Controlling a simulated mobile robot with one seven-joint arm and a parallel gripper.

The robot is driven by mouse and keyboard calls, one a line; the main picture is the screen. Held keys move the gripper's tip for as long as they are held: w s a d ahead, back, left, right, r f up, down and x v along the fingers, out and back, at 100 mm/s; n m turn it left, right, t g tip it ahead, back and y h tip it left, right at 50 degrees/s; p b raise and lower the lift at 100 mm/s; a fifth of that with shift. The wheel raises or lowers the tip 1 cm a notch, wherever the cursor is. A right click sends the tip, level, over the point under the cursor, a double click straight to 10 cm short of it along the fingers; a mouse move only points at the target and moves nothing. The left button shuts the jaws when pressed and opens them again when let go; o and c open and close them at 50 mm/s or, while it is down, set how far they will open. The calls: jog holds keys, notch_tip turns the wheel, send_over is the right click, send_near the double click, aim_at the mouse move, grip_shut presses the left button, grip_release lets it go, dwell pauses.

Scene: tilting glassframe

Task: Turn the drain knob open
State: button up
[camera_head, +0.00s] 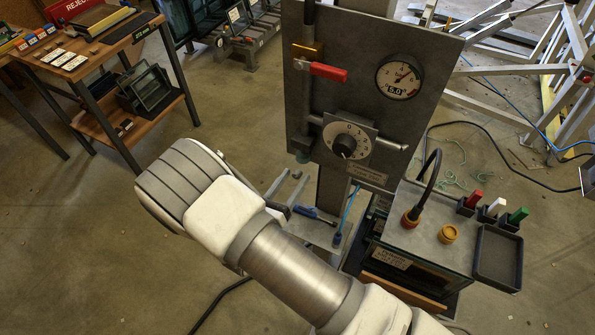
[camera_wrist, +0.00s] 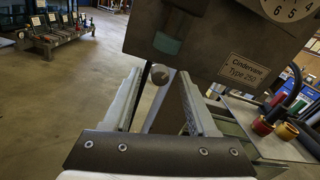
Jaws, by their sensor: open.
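In the wrist view a small round grey knob (camera_wrist: 160,74), which looks like the drain knob, shows just below the teal bowl (camera_wrist: 168,43) under the panel. My gripper (camera_wrist: 158,86) is open, with one finger on each side of the knob in that view. I cannot tell whether the knob is fully between the fingertips or just beyond them, and no contact shows. In the head view my gripper (camera_head: 288,178) reaches in below the panel's lower left corner, under the teal bowl (camera_head: 302,157). The knob is not clearly visible there.
The upright panel (camera_head: 437,55) carries a red-handled lever (camera_head: 328,71), a pressure gauge (camera_head: 400,77) and a numbered dial (camera_head: 348,142). A shelf with tools (camera_head: 315,215) lies beneath. A bench with a black cable (camera_head: 431,180) stands right. Open floor lies left.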

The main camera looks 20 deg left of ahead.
jog(key=shift+w+d, duration=0.15)
jog(key=shift+w, duration=1.1)
grip_shut()
